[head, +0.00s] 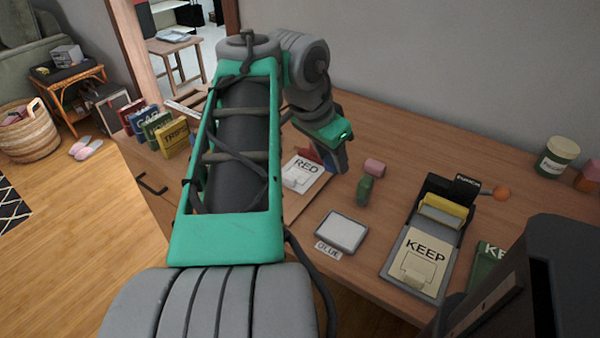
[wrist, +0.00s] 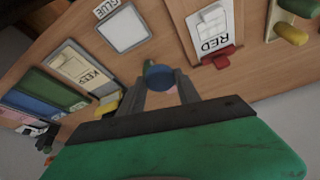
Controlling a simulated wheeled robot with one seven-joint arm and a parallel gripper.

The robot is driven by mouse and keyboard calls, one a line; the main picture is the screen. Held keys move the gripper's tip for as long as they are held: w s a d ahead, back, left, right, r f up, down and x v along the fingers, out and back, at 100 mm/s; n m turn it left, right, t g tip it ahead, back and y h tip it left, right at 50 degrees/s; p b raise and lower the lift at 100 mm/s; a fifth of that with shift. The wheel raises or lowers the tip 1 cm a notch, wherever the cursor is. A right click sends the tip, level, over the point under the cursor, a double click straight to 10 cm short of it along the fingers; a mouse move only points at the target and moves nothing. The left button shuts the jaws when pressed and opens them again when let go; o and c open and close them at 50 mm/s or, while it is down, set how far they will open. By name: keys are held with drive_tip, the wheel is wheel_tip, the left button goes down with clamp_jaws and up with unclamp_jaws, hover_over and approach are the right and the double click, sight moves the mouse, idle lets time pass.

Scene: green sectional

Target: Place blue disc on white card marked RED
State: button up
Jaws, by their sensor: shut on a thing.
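In the wrist view, the blue disc (wrist: 158,77) sits between the tips of my gripper (wrist: 160,90), which is shut on it. In the head view my gripper (head: 338,162) hangs over the table just right of the card, and the disc is mostly hidden by the fingers. The white card marked RED (head: 308,167) lies on the table left of the gripper. It also shows in the wrist view (wrist: 225,18), up and right of the disc. A pale raised shape lies on the card, and a red piece (wrist: 217,58) is at its edge.
A pink cylinder (head: 374,167) and a green piece (head: 364,189) stand close right of the gripper. A GLUE pad (head: 342,234) lies nearer. A punch with a KEEP card (head: 421,262) is to the right. Upright coloured folders (head: 172,137) stand at left.

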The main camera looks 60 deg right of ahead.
drive_tip(key=w+d+f+b, duration=0.2)
drive_tip(key=w+d+f, duration=0.3)
drive_tip(key=w, duration=0.3)
drive_tip(key=b, duration=0.1)
hover_over(299, 174)
drive_tip(key=a, duration=0.1)
wheel_tip(299, 174, down, 5)
drive_tip(key=shift+w+a+r, duration=0.15)
drive_tip(key=shift+r, duration=0.05)
drive_tip(key=shift+w+f+b, duration=0.15)
drive_tip(key=shift+f+b, duration=0.55)
drive_tip(key=shift+f, duration=0.85)
